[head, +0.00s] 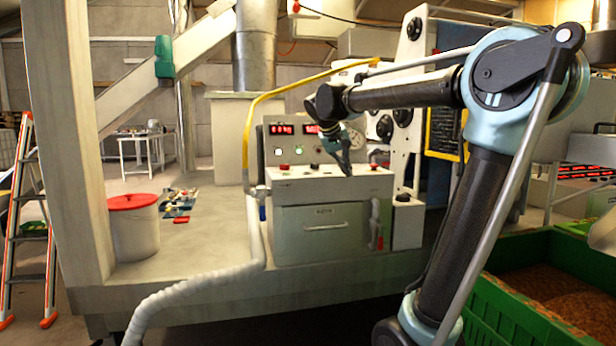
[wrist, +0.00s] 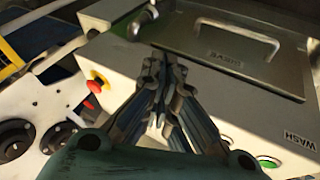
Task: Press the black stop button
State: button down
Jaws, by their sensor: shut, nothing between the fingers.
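In the head view, a control box (head: 325,188) has a pale top with several controls. A small black control (head: 314,167) sits between red ones; no legible label shows whether it is the black stop button. My gripper (head: 348,172) is shut and empty, pointing down at the box's top, to the right of that black control. Contact cannot be told. In the wrist view my gripper (wrist: 162,75) shows its fingers together over a pale box.
A red control (head: 284,167) is on the box's left. Behind it stands a panel with lit red displays (head: 281,129). A drawer handle (head: 325,227) is on the front. A lidded bucket (head: 134,225) and a ladder (head: 22,210) stand left; a green crate (head: 535,315) is at lower right.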

aim_at(307, 173)
jog(key=w+a+r+t, duration=0.1)
jog(key=w+a+r, duration=0.3)
jog(key=a, duration=0.3)
jog(key=w+a+r+t, duration=0.1)
jog(key=w+a+r, duration=0.4)
jog(key=w+a, duration=0.1)
jog(key=shift+w+a+r+n+t+h, duration=0.3)
jog(key=shift+a+n, duration=0.1)
jog(key=shift+a, duration=0.25)
jog(key=shift+f, duration=0.1)
jog(key=shift+f, duration=4.3)
jog(key=shift+f, duration=0.1)
jog(key=shift+s+f, duration=0.1)
jog(key=shift+f, duration=0.15)
jog(key=shift+f, duration=0.4)
jog(key=shift+r, duration=0.8)
